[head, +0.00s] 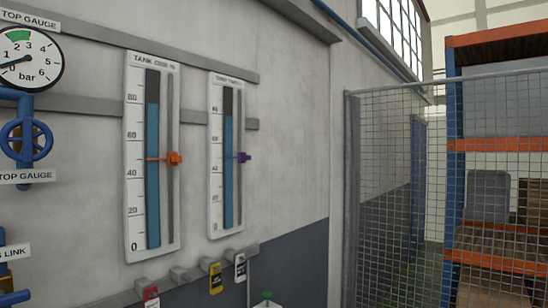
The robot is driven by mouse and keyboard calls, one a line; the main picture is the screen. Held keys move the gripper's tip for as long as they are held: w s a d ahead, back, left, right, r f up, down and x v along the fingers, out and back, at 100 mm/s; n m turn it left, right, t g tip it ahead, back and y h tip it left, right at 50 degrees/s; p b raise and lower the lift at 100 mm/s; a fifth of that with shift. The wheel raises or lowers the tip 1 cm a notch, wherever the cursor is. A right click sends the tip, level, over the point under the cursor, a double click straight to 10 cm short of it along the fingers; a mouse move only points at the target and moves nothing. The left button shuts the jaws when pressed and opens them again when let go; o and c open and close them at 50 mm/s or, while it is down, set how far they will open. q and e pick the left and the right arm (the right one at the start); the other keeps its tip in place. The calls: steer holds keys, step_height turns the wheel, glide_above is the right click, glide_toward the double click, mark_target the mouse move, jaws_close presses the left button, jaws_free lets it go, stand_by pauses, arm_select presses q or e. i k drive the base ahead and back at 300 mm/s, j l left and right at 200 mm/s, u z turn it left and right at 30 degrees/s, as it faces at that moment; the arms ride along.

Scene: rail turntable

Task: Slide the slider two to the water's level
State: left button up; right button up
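Two tall white level gauges hang on the wall. The left gauge (133,190) has a blue water column (152,200) topping out near its upper numbers. Its orange slider (174,158) sits on the rail beside the tube, well below the water top, with a thin pointer across the tube. The right gauge (215,205) has a blue water column (228,190) with dark tube above it. Its purple slider (243,157) also sits clearly below its water top. No marking numbers the sliders. Neither of my grippers is in view.
A round pressure gauge (28,58) and blue valve wheel (27,140) are at the left. Several tags, including a yellow one (215,278), hang on a low rail below the gauges. A mesh fence (390,200) and orange rack (500,145) stand at the right.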

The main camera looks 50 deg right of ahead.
mark_target(242, 156)
steer(key=z, duration=1.4)
